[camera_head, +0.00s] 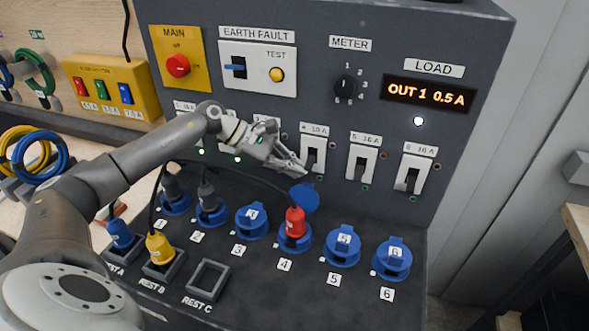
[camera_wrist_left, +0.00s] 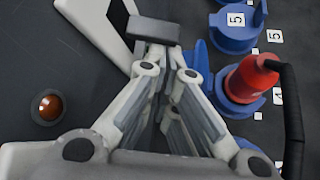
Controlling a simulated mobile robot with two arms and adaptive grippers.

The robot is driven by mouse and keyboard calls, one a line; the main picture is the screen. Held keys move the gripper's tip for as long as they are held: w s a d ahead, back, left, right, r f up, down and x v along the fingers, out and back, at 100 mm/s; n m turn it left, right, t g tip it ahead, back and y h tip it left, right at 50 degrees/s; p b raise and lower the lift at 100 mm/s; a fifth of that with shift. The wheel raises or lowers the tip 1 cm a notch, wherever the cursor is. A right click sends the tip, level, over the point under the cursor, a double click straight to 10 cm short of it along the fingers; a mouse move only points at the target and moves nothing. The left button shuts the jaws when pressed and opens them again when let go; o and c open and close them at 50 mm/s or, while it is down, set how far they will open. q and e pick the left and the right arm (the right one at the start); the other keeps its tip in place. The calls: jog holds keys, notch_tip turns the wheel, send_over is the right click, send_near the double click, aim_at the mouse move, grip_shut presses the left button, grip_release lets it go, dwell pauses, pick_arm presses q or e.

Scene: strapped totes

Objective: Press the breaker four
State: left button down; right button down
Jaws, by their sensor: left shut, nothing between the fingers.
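Breaker four (camera_head: 315,143) is a white plate with a dark lever, labelled 4 16 A, on the grey panel. Its lever points down in the head view. My left gripper (camera_head: 303,171) is shut and empty, with its tips beside the lower part of breaker four. I cannot tell whether they touch the lever. In the left wrist view, the shut fingers (camera_wrist_left: 158,75) lie close to a white breaker plate (camera_wrist_left: 92,24) at the upper left. The fingers partly cover that area. My right gripper is not in view.
Breaker five (camera_head: 362,158) and breaker six (camera_head: 412,173) stand to the right. Below, a red plug (camera_head: 295,222) sits in socket 4, with its blue lid raised and its black cable passing near my gripper. A yellow plug (camera_head: 159,247) rests in REST B. The load display (camera_head: 428,93) reads OUT 1 0.5 A.

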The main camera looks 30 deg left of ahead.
pick_arm(q)
jog(key=shift+b, duration=0.35)
jog(key=shift+s+d+r+n+g+b, duration=0.15)
jog(key=shift+s+r+n+g+b, duration=0.2)
jog(key=shift+r+n+g+b, duration=0.35)
